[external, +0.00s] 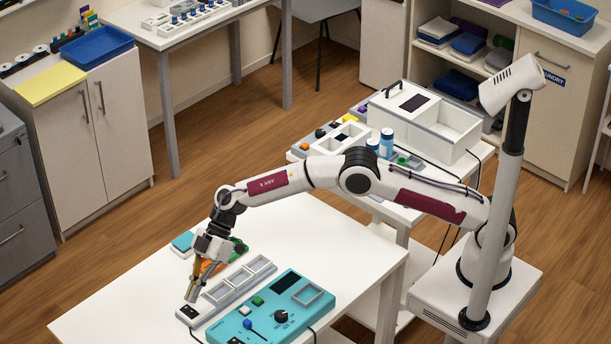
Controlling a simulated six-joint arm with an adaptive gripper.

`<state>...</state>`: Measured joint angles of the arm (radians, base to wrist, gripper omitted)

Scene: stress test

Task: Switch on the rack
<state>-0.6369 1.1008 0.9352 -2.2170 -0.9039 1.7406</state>
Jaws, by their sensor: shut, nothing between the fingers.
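A pale grey rack (239,282) with a row of square bays lies on the white table. A cord runs from near this block. My gripper (190,299) points down with its fingers together and empty. Its tips are just over or touching the block; I cannot tell which. The fingers hide part of the block's top. The state of the switch is too small to make out.
A teal panel (262,330) with a knob, a lever and a green button lies right beside the rack. Orange and green items (212,267) and a teal item (183,242) lie behind my gripper. The white table (330,237) is clear at the back right.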

